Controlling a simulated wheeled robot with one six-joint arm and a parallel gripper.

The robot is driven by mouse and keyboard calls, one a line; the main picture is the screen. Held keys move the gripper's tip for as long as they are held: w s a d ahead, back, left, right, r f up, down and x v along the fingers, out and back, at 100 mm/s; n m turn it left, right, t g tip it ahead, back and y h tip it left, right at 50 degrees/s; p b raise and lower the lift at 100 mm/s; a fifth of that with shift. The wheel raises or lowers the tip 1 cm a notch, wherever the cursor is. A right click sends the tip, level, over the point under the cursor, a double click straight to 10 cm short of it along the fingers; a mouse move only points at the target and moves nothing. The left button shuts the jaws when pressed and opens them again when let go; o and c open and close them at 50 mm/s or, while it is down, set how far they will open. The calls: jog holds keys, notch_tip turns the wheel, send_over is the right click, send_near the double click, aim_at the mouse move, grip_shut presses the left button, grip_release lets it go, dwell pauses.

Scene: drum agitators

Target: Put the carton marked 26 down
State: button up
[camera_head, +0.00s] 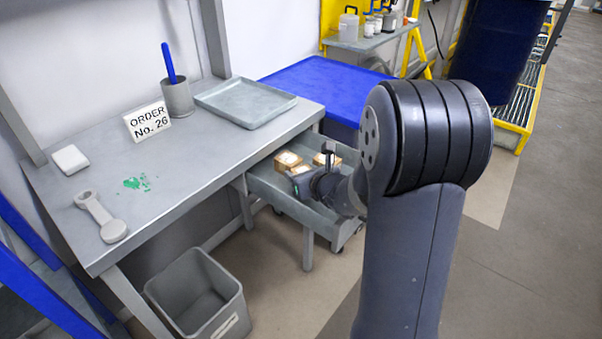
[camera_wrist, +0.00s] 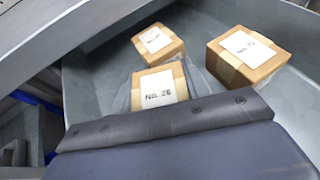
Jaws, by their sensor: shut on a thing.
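The carton marked 26 (camera_wrist: 160,87) is a small brown box with a white label reading "No. 26". In the wrist view it sits between the fingers of my gripper (camera_wrist: 160,80), which is shut on it. Its lower part is hidden by my wrist. In the head view my gripper (camera_head: 312,184) is at the open grey drawer (camera_head: 298,209) under the workbench. Whether the carton touches the drawer floor I cannot tell. Two other cartons, one at the upper left (camera_wrist: 158,41) and one at the right (camera_wrist: 247,57), lie in the drawer.
A grey bin (camera_head: 165,283) stands on the floor.

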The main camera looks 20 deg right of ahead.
jog(key=shift+s+f+b, duration=0.1)
jog(key=shift+f+b, duration=0.25)
jog(key=o, duration=1)
jog(key=shift+f, duration=0.25)
jog(key=shift+r+p, duration=0.9)
jog(key=shift+p, duration=0.25)
jog(key=v, duration=0.7)
jog(key=shift+s+d, duration=0.1)
jog(key=shift+s, duration=0.05)
jog(key=shift+o, duration=0.2)
